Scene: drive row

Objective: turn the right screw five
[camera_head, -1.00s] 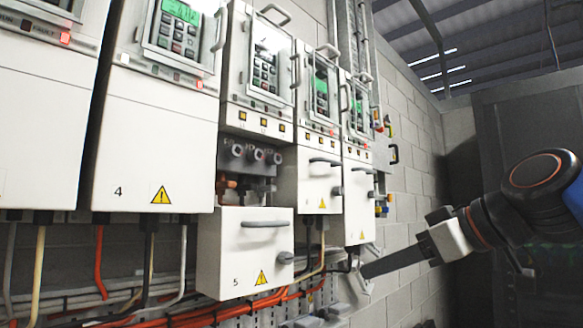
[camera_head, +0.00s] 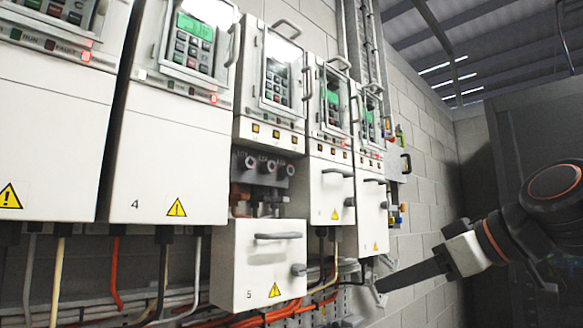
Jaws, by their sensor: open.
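Drive 5's lower cover (camera_head: 258,276) hangs low, and three round screw heads show in the dark recess above it. The right screw (camera_head: 287,170) is the one nearest the recess's right edge; the middle screw (camera_head: 268,166) and left screw (camera_head: 249,162) sit beside it. The screws' turn marks are too small to read. My gripper (camera_head: 384,287) is at the lower right, well below and to the right of the screws and apart from them. It points left, is seen nearly edge-on, and is open with nothing visible in it.
Drive 4 (camera_head: 165,150) stands left of drive 5, with more closed drives (camera_head: 332,185) to its right. The cover's handle (camera_head: 278,236) and knob (camera_head: 299,270) stick out. Orange cables (camera_head: 270,315) run below.

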